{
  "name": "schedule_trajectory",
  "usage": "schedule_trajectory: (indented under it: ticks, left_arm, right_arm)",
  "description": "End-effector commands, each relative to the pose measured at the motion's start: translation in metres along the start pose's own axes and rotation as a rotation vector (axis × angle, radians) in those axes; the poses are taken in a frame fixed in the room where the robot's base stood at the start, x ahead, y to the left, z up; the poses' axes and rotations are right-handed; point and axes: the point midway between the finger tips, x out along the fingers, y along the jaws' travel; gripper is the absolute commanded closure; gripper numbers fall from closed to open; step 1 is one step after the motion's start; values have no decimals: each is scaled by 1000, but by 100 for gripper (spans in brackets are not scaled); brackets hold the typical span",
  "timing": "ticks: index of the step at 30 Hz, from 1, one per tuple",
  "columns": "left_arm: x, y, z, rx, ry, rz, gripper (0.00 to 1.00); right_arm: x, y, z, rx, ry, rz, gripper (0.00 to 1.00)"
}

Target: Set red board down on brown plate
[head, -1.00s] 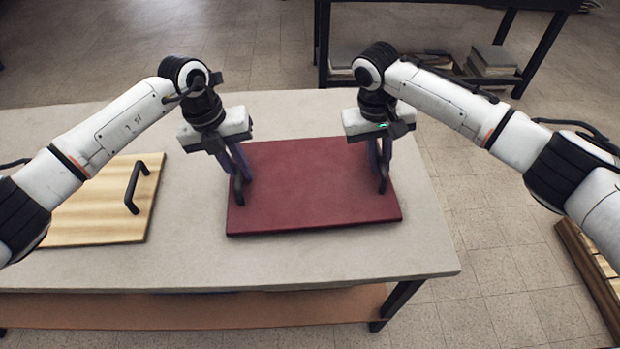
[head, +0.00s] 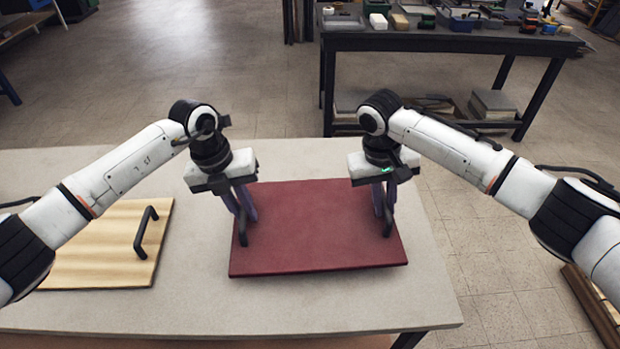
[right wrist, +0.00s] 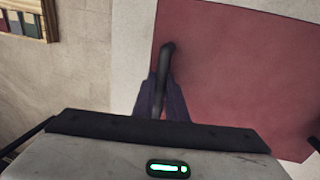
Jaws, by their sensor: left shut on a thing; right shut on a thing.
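The red board (head: 315,225) lies flat above the right part of the pale table, with a dark handle at each side. Whether it touches the tabletop I cannot tell. My left gripper (head: 243,214) is shut on its left handle (head: 242,232). My right gripper (head: 384,205) is shut on its right handle (head: 388,222). The right wrist view shows the right handle (right wrist: 167,62) between the purple fingers, beside the red surface (right wrist: 235,75). A light-brown wood-grained plate (head: 95,245) with a black handle lies on the table at left, partly behind my left arm; no red board is on it.
The pale table (head: 330,305) has bare room between the wooden plate and the red board, and in front of both. A dark workbench (head: 440,42) with small items stands behind. A wooden tray (head: 597,305) is at the lower right, near the floor.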

Motion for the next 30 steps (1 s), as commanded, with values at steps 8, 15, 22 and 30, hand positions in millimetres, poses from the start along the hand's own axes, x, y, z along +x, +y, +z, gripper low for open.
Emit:
schedule_trajectory:
  ticks: [8,15,22,30]
  left_arm:
    - [-5,-2,-1,1,-3,-3,100]
    - [-22,-5,-12,3,-4,-4,100]
    - [-46,-9,-28,2,-5,-3,100]
    - [-75,-15,-48,3,-5,-4,100]
  right_arm:
    - [-4,1,1,0,2,-1,100]
    - [-21,4,12,-1,3,-2,100]
    - [-45,8,29,-2,4,-3,100]
    - [-74,13,48,-1,4,-2,100]
